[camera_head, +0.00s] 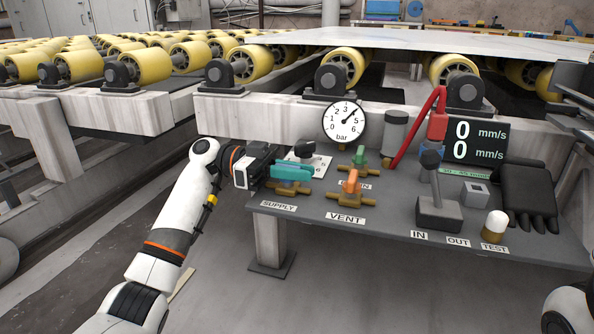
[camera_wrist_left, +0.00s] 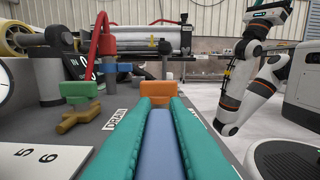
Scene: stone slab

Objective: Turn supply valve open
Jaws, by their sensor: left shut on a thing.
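The supply valve shows as a brass body (camera_head: 283,188) at the left end of the grey panel, behind the SUPPLY label (camera_head: 278,205). My left gripper (camera_head: 292,172), with teal fingers, is at its top. In the left wrist view the two teal fingers lie along both sides of a blue handle (camera_wrist_left: 160,145), and the gripper is shut on it. The fingers hide most of the handle in the head view. The handle's exact angle to the body is hard to tell. My right arm shows, but its gripper does not.
The orange-handled vent valve (camera_head: 351,184) and green-handled valve (camera_head: 359,157) stand close to the right. A black knob on a numbered plate (camera_head: 318,162) is behind the gripper. The pressure gauge (camera_head: 344,121) points near 4. A joystick (camera_head: 436,205) and black glove (camera_head: 530,195) are farther right.

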